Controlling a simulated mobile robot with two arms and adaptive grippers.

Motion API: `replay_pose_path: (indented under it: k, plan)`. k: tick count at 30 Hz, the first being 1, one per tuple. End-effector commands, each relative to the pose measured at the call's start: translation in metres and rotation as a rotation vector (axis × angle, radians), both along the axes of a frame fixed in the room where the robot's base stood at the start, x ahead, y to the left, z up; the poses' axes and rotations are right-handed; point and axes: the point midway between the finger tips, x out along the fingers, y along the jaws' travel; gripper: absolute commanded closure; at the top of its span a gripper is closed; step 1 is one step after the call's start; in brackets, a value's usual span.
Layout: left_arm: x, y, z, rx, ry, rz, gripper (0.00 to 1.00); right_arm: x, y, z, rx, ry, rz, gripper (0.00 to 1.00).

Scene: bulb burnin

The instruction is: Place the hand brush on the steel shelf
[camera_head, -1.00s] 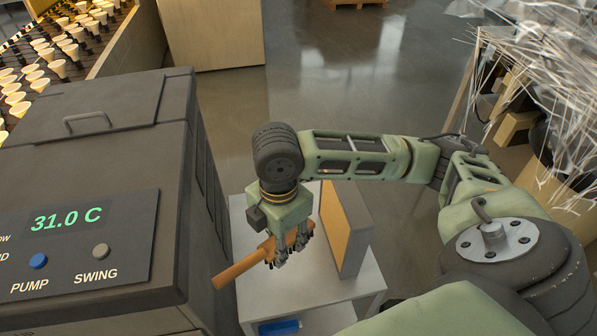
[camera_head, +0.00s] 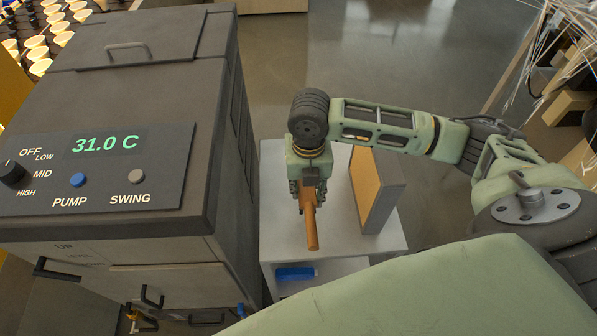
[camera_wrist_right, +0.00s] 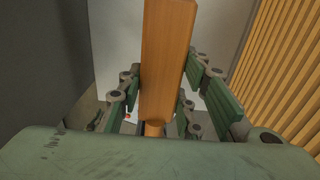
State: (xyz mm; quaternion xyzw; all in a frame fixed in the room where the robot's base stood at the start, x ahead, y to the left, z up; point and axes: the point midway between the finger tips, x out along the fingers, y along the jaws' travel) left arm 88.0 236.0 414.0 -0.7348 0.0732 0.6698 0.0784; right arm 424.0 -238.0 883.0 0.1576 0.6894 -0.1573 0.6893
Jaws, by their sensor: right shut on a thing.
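The hand brush (camera_head: 311,229) has an orange-brown wooden handle that points toward the front in the head view. My right gripper (camera_head: 308,192) is shut on it, above the pale steel shelf (camera_head: 286,233). In the right wrist view the brush's wooden back (camera_wrist_right: 166,60) runs between the fingers of my gripper (camera_wrist_right: 160,105). I cannot tell whether the brush touches the shelf. Its bristles are hidden. My left gripper is not in view.
An upright box with a tan slatted face (camera_head: 366,189) stands on the shelf's right side. A dark cabinet (camera_head: 120,90) reading 31.0 C stands close on the left. A blue object (camera_head: 296,273) lies on the level below. The shelf's front is clear.

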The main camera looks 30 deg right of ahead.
Motion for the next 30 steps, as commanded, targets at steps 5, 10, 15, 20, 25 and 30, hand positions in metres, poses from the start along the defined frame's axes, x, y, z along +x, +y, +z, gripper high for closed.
replay_pose_path:
  k: [5,10,15,20,25,30]
  plan:
    - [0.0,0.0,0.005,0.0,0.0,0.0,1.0,0.037,0.005,-0.021,0.001,0.0,-0.002,0.92]
    - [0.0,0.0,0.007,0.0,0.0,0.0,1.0,0.06,0.008,-0.035,0.0,0.0,-0.001,0.92]
    - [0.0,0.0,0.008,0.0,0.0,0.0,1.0,0.067,0.008,-0.042,0.0,0.001,-0.001,0.92]
    - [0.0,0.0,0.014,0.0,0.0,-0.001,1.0,0.066,0.008,-0.064,-0.001,0.004,-0.001,0.92]
    - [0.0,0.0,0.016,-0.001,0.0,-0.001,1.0,0.066,0.008,-0.08,-0.001,0.0,0.0,0.92]
    - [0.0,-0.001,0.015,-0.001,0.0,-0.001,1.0,0.067,0.008,-0.08,0.0,-0.001,0.0,0.92]
